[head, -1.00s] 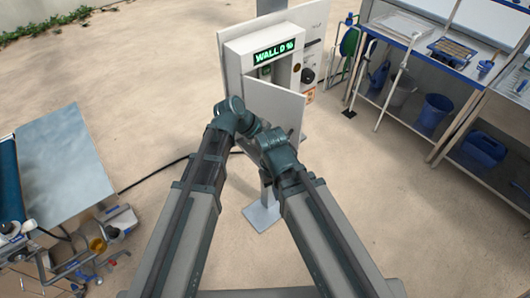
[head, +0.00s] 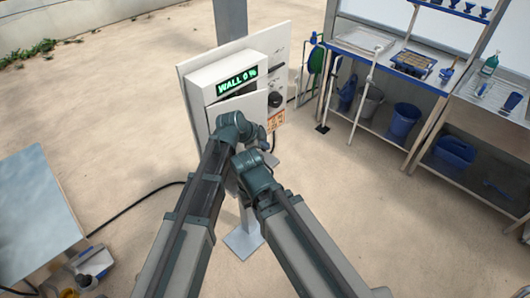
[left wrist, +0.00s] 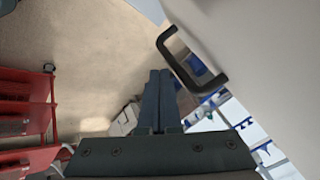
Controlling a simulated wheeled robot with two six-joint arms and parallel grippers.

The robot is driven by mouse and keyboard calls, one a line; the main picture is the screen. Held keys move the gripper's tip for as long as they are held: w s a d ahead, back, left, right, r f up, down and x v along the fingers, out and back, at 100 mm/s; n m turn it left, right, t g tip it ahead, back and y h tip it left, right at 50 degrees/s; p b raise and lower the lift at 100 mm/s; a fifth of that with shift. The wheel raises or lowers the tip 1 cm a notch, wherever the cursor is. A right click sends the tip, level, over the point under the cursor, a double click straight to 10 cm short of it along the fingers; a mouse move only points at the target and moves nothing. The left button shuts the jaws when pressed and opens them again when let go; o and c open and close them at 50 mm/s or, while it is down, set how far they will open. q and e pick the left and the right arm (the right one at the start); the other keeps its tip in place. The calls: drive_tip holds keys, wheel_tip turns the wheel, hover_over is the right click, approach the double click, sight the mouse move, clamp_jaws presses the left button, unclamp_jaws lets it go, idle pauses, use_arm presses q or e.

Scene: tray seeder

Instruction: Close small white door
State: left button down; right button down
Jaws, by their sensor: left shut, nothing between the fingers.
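The small white door (head: 238,108) hangs in the front of the white wall box (head: 236,68), below its green "WALL 0%" display. It is ajar, with a dark gap along its top. My left gripper (head: 264,143) is in front of the door's lower part, its fingers mostly hidden in the head view. In the left wrist view its fingers (left wrist: 157,100) are together and empty. A white panel with a black handle (left wrist: 192,62) lies beside them there, apart from the fingertips. My right wrist is below the left one, and its fingers are hidden.
The box stands on a post with a grey foot (head: 243,240). A black knob (head: 275,100) is right of the door. A shelf with blue buckets (head: 404,122) is at right. A grey-blue table (head: 38,212) is at left. A red rack (left wrist: 25,112) shows in the left wrist view.

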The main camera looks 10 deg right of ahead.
use_arm(q)
drive_tip(key=shift+w+a+n+t+y, duration=0.2)
drive_tip(key=shift+w+n, duration=0.35)
drive_tip(key=shift+w, duration=0.75)
drive_tip(key=shift+w+a+n+t+y, duration=0.1)
drive_tip(key=shift+w+n+t+y, duration=0.35)
drive_tip(key=shift+w, duration=0.8)
drive_tip(key=shift+w, duration=0.1)
drive_tip(key=p+v, duration=1.1)
drive_tip(key=v, duration=0.3)
drive_tip(key=shift+a, duration=0.15)
drive_tip(key=shift+w+f, duration=0.1)
drive_tip(key=shift+w, duration=0.05)
